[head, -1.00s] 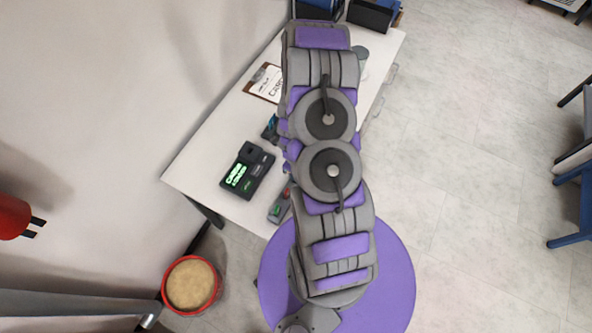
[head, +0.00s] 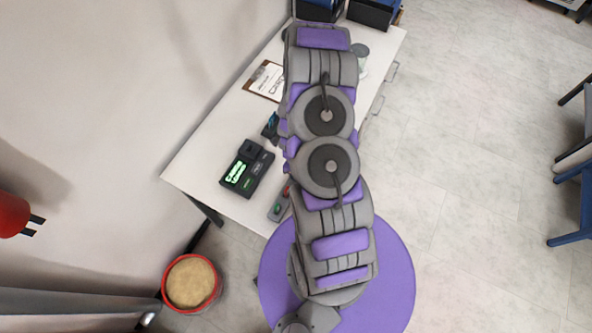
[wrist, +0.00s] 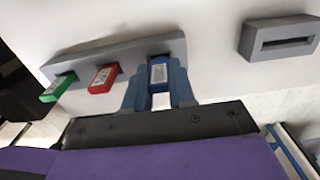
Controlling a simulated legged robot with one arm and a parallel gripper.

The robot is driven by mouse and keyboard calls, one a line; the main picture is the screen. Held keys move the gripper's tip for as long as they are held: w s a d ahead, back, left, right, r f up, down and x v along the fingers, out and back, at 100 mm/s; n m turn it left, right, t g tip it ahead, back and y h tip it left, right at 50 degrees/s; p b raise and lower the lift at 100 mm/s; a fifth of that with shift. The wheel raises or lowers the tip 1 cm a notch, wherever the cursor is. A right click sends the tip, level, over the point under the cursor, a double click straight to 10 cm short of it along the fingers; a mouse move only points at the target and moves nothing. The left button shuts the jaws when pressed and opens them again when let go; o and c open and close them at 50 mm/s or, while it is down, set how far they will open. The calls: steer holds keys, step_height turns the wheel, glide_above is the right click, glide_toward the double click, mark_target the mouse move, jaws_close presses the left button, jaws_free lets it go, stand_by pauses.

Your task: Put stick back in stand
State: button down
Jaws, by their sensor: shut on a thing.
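In the wrist view, my gripper (wrist: 158,80) has its blue fingers shut on a blue stick (wrist: 159,72) with a white label. The blue stick is at the right end of a long grey stand (wrist: 125,53). I cannot tell how far it is inside its slot. A red stick (wrist: 103,79) and a green stick (wrist: 58,87) sit in the same stand to the left. A separate grey block (wrist: 279,38) with one dark, empty slot is at the right. In the head view, my arm hides the gripper and the stand.
The white table (head: 215,130) carries a black device with a green lit screen (head: 240,172), a clipboard (head: 266,79) and a small grey button box (head: 279,207). Dark bins (head: 370,16) stand at the far end. A red-rimmed bucket (head: 191,283) is on the floor.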

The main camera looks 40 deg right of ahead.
steer(key=shift+f, duration=0.6)
steer(key=c, duration=0.9)
jaws_free()
steer(key=shift+o, duration=0.2)
step_height(320, 180, up, 23)
steer(key=p, duration=0.7)
steer(key=shift+r, duration=0.15)
steer(key=shift+w, duration=0.1)
stand_by(0.3)
